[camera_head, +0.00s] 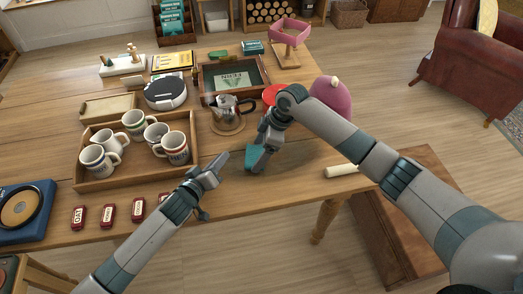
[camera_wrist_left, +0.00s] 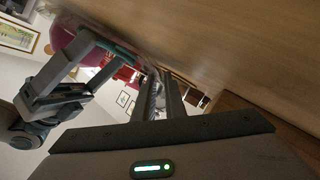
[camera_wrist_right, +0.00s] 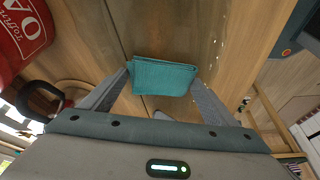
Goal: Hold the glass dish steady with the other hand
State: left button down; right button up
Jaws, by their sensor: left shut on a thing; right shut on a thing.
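In the right wrist view the cloth (camera_wrist_right: 163,77) spans between both fingertips. I cannot make out a glass dish for sure in any view; clear glass may blend with the wood.
A glass pot (camera_head: 226,110) stands behind the grippers. A wooden tray (camera_head: 128,179) with several mugs is at left. Small red tins (camera_head: 108,213) line the front edge. A pink rounded thing (camera_head: 331,97) and a cream roll (camera_head: 341,170) are near the right arm.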

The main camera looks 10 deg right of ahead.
jog(key=shift+s+a+f, duration=0.2)
jog(key=shift+s+a, duration=0.25)
jog(key=shift+a, duration=0.05)
jog(key=shift+a+r, duration=0.1)
jog(key=shift+r, duration=0.35)
jog(key=shift+w+d+r, duration=0.1)
jog(key=shift+d+r, duration=0.05)
jog(key=shift+r, duration=0.75)
jog(key=shift+w+d+r, duration=0.1)
jog(key=shift+w+r, duration=0.05)
jog(key=shift+r, duration=0.7)
jog(key=shift+w+d+r, duration=0.1)
jog(key=shift+d+r, duration=0.05)
jog(key=shift+r, duration=0.75)
jog(key=shift+r, duration=0.1)
jog(key=shift+r, duration=1.4)
jog(key=shift+f, duration=0.1)
jog(key=shift+s+f, duration=0.1)
jog(key=shift+f, duration=3.5)
jog(key=shift+f, duration=0.35)
